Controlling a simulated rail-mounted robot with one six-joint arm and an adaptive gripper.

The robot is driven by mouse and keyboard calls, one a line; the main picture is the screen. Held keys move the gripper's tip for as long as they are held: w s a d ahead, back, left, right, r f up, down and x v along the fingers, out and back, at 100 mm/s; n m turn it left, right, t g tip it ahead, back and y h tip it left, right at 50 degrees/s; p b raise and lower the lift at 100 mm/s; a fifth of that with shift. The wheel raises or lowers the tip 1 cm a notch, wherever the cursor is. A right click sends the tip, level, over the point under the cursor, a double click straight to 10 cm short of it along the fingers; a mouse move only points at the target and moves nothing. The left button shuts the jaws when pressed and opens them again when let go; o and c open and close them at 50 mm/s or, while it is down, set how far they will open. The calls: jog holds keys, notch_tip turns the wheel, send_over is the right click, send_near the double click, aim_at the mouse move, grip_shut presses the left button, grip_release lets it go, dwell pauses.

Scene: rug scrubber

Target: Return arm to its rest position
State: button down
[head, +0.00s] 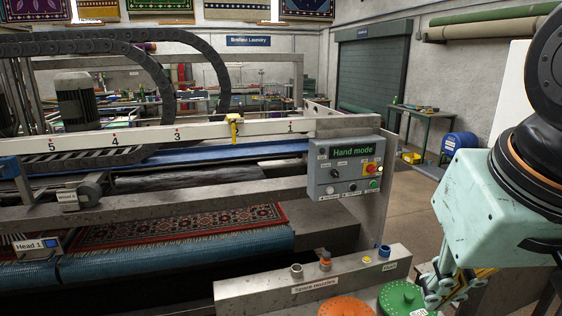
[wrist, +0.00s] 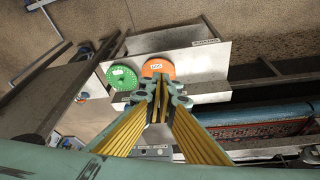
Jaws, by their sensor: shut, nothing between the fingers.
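My arm (head: 485,205) is at the right edge of the head view, with its pale green links folded downward. My gripper (head: 448,290) hangs at the lower right, next to the green disc. In the wrist view my gripper (wrist: 158,97) has its yellow-striped fingers together and nothing between them. Below the fingers are a green disc (wrist: 120,77) and an orange disc (wrist: 158,67). The same green disc (head: 402,297) and orange disc (head: 346,306) show at the bottom of the head view.
A spare nozzles rack (head: 240,293) stands left of my gripper. The control box (head: 345,168) reads "Hand mode". The scrubber holds a red patterned rug (head: 180,227) and blue brush rollers (head: 180,262).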

jog(key=s+a+f+b, duration=0.1)
jog(key=s, duration=0.5)
jog(key=shift+s+f+n, duration=0.25)
jog(key=shift+s+n, duration=0.1)
jog(key=shift+n, duration=0.05)
jog(key=shift+a, duration=0.15)
